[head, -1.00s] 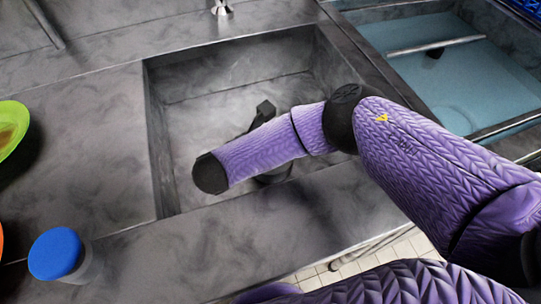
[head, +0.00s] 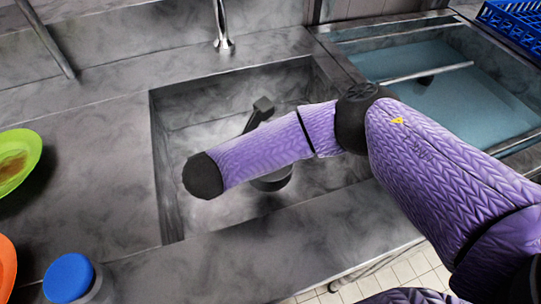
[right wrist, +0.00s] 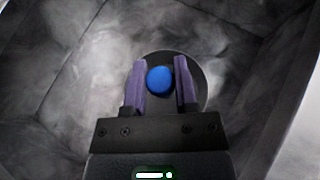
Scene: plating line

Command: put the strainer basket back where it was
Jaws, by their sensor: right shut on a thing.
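The strainer basket shows its round blue knob (right wrist: 160,80) between the two purple fingers of my right gripper (right wrist: 160,75) in the right wrist view. The gripper is shut on it. A dark round disc (right wrist: 198,75) lies around and behind the knob; I cannot tell whether it is the basket's body or the drain. In the head view my purple right arm reaches over the grey sink basin (head: 200,125) and hides the gripper's fingers and the basket. My left gripper is not in view.
A metal tap (head: 222,30) stands behind the basin. A water-filled basin (head: 480,85) lies to the right, with a blue rack (head: 515,25) beyond. A green plate (head: 25,150), an orange plate (head: 5,265) and a blue-capped container (head: 70,278) stand on the left counter.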

